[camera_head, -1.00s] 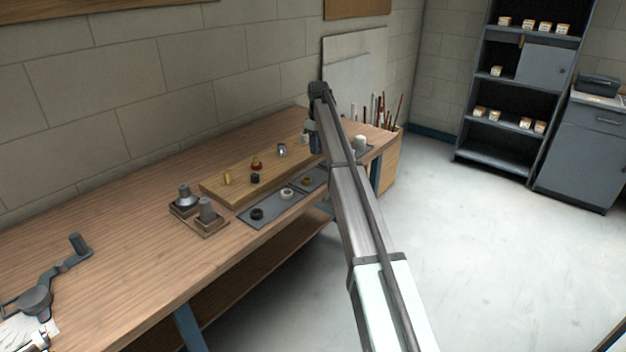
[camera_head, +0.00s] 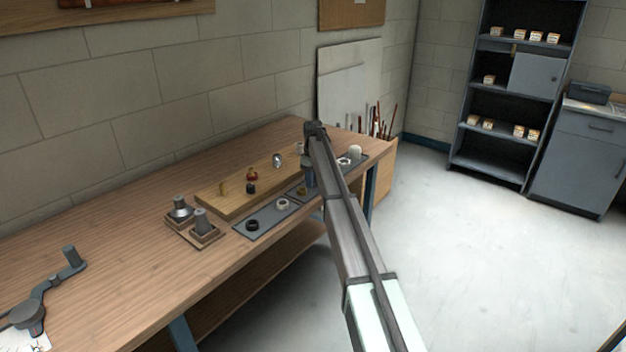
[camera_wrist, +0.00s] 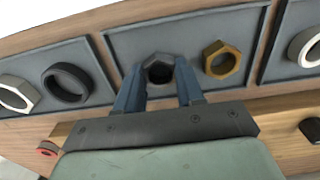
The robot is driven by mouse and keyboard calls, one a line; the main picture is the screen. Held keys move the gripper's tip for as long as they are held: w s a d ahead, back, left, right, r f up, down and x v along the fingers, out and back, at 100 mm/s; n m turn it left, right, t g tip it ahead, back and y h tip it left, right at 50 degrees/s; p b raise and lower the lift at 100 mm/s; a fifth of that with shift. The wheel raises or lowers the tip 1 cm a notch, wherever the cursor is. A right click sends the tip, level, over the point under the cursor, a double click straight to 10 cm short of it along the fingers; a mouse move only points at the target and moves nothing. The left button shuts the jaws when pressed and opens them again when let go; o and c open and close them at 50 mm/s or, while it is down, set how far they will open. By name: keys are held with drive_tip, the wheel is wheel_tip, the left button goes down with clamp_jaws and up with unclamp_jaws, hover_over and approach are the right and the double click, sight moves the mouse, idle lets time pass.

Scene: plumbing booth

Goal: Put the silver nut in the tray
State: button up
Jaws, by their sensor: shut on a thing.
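In the wrist view my gripper (camera_wrist: 158,85) has its two blue fingers closed on the silver nut (camera_wrist: 158,68), a hexagonal nut that looks dark grey here. It is over the middle grey tray (camera_wrist: 135,42), beside a brass nut (camera_wrist: 222,60) in the same tray. I cannot tell whether the held nut touches the tray floor. In the head view my gripper (camera_head: 309,178) points down at the middle tray; the arm hides part of that tray, and the held nut is not visible.
A neighbouring tray holds a black ring (camera_wrist: 68,83) and a pale nut (camera_wrist: 15,95). Another tray (camera_head: 246,232) holds a black ring and a white ring (camera_head: 283,204). A wooden board (camera_head: 235,204) with several small fittings runs behind the trays. Bare bench (camera_head: 120,225) lies to the left.

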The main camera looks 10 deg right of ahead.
drive_tip(key=shift+f, duration=0.15)
drive_tip(key=o, duration=1)
drive_tip(key=shift+o, duration=0.2)
wheel_tip(320, 180, up, 12)
drive_tip(key=shift+r, duration=0.2)
